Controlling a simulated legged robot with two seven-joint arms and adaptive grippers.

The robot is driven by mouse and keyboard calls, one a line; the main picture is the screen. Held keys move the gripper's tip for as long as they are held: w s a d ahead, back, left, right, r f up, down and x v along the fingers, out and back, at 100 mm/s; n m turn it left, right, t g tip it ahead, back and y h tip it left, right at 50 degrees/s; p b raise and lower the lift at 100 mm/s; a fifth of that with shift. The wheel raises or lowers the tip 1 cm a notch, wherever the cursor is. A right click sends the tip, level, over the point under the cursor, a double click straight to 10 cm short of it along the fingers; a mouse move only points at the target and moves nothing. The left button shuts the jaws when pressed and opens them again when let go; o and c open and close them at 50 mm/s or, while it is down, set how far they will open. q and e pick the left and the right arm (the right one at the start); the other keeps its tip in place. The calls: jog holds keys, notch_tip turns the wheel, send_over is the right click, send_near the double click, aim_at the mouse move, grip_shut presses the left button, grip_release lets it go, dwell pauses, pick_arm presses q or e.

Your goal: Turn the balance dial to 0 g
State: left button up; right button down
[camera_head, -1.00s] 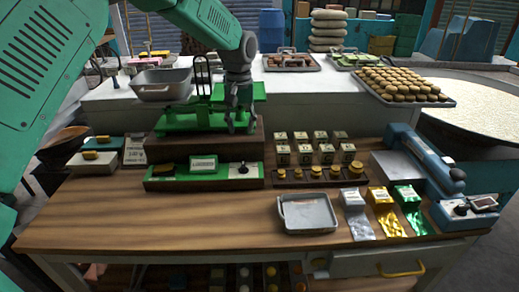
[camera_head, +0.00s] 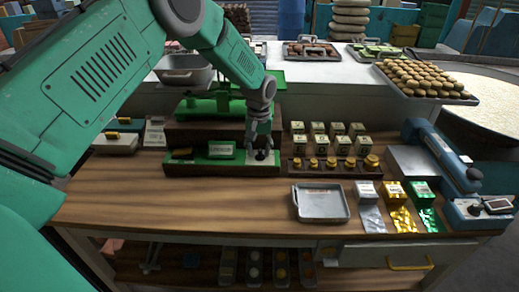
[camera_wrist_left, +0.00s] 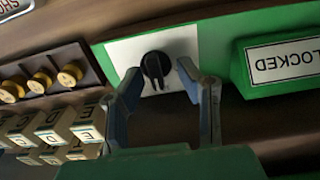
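The balance dial is a small black knob (camera_wrist_left: 156,66) on a white plate at one end of the green control panel (camera_head: 198,168). In the head view it sits partly behind my left gripper (camera_head: 259,148). In the left wrist view my left gripper (camera_wrist_left: 160,72) is open, with one finger on either side of the knob and a visible gap to each. The panel carries a label reading LOCKED (camera_wrist_left: 284,62); it also shows in the head view (camera_head: 221,149). The green balance (camera_head: 205,107) stands behind the panel. My right gripper is not in view.
Brass weights (camera_head: 331,163) and lettered blocks (camera_head: 342,143) stand right of the panel. A metal tray (camera_head: 320,217), foil packets (camera_head: 402,219) and a blue device (camera_head: 478,212) are farther right. The wooden tabletop (camera_head: 190,212) in front of the panel is clear.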

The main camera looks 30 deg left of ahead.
pick_arm(q)
jog(key=shift+w+d+f, duration=0.15)
jog(key=shift+f, duration=0.05)
jog(key=shift+d+r, duration=0.1)
jog(key=shift+d, duration=0.05)
grip_shut()
jog(key=shift+n, duration=0.3)
jog(key=n, duration=0.5)
jog(key=shift+n+p, duration=0.4)
jog(key=n, duration=0.5)
jog(key=shift+n, duration=0.3)
grip_release()
